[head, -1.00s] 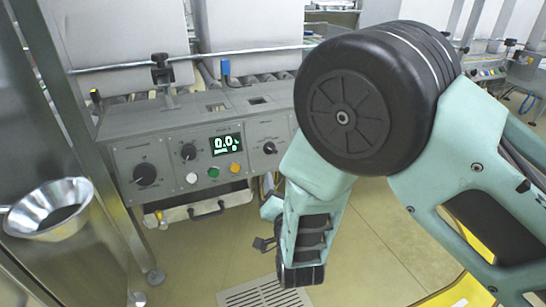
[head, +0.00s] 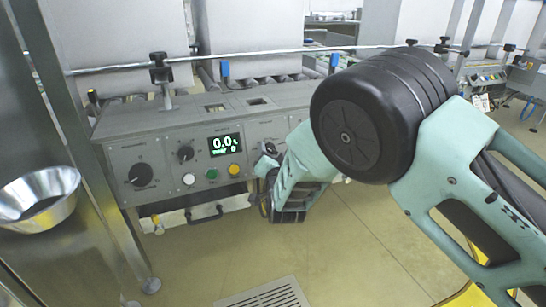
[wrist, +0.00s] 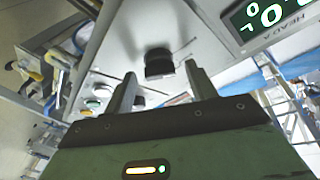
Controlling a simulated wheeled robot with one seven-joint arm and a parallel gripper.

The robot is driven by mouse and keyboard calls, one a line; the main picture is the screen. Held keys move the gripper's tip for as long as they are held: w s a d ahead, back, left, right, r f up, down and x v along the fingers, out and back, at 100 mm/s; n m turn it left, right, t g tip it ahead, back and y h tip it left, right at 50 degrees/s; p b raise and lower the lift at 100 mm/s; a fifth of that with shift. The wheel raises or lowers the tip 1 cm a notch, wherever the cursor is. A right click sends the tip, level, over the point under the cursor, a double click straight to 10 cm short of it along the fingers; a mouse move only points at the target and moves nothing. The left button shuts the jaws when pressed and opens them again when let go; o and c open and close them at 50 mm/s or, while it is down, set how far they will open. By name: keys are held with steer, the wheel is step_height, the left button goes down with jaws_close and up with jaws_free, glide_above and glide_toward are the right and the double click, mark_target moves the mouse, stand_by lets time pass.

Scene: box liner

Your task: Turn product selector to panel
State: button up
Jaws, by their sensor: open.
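The grey control panel (head: 170,168) carries a dark rotary knob (head: 268,149) right of its display; its label is too small to read. My gripper (head: 266,166) is just in front of this knob and partly hides it. In the wrist view, my gripper (wrist: 160,72) is open, with one finger on each side of a dark knob (wrist: 158,62). The knob appears beyond the fingertips, and I cannot tell whether they touch it. Two other knobs sit on the panel, a large one (head: 140,175) at the left and a smaller one (head: 186,154) beside the display.
The green-lit display (head: 225,145) reads 0.0, and it also shows in the wrist view (wrist: 262,18). White, green and yellow buttons (head: 212,173) sit below it. A steel bowl (head: 40,198) is at the left. A metal rail (head: 260,52) runs above the machine. The floor in front is clear.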

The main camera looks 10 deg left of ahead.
steer(key=c, duration=1)
steer(key=n+y, duration=0.1)
steer(key=n, duration=0.2)
steer(key=shift+d, duration=0.15)
steer(key=shift+n+y+p, duration=0.3)
steer(key=shift+n+y, duration=0.4)
steer(key=shift+n, duration=0.4)
steer(key=shift+f, duration=0.1)
steer(key=o, duration=1)
steer(key=p+v, duration=0.4)
steer(key=v, duration=1.3)
steer(key=shift+s, duration=0.2)
steer(key=shift+d, duration=0.1)
